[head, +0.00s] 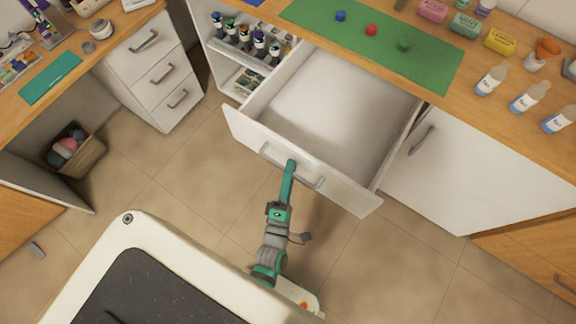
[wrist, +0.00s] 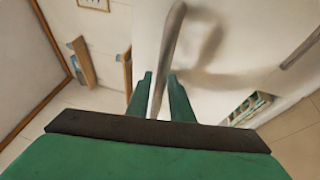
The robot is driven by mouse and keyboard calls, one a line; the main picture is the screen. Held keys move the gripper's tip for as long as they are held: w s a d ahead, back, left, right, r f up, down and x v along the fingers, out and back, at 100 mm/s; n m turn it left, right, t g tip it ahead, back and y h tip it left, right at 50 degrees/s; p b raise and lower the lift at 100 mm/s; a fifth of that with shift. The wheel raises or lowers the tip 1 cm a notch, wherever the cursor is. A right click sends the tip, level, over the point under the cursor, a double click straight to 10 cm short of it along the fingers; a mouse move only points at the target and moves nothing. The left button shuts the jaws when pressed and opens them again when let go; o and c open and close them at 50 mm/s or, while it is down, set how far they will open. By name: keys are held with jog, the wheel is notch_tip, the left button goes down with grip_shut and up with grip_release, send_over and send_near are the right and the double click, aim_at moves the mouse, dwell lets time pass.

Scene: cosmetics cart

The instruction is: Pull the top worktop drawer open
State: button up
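The top worktop drawer (head: 374,185) is white and stands far out from under the worktop, its empty inside in full view in the head view. Its grey bar handle (head: 311,180) runs along the front panel. My gripper (head: 291,165) is at the handle, near its middle. In the wrist view the handle bar (wrist: 168,50) passes between the two green fingers of my gripper (wrist: 160,85), which are shut on it. The head view hides the fingertips.
An open shelf of bottles (head: 245,45) is left of the drawer, a closed white door (head: 450,175) right. Tiled floor (head: 180,185) is clear between my base and the cabinets.

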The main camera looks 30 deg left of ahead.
jog(key=shift+a, duration=0.1)
jog(key=v, duration=1.1)
dwell(0.5)
jog(key=s+d+r+m+g+h, duration=0.1)
jog(key=s+d+r+m+h, duration=0.2)
jog(key=d+m, duration=0.3)
jog(key=s+d+r+m+g+h, duration=0.2)
jog(key=d+r+m, duration=0.3)
jog(key=m, duration=1.1)
jog(key=shift+s+d+g+h, duration=0.3)
jog(key=shift+s+d+h, duration=0.3)
jog(key=shift+s+d, duration=0.25)
jog(key=shift+w+d+r+m, duration=0.15)
jog(key=shift+w+m, duration=0.05)
jog(key=shift+m, duration=0.1)
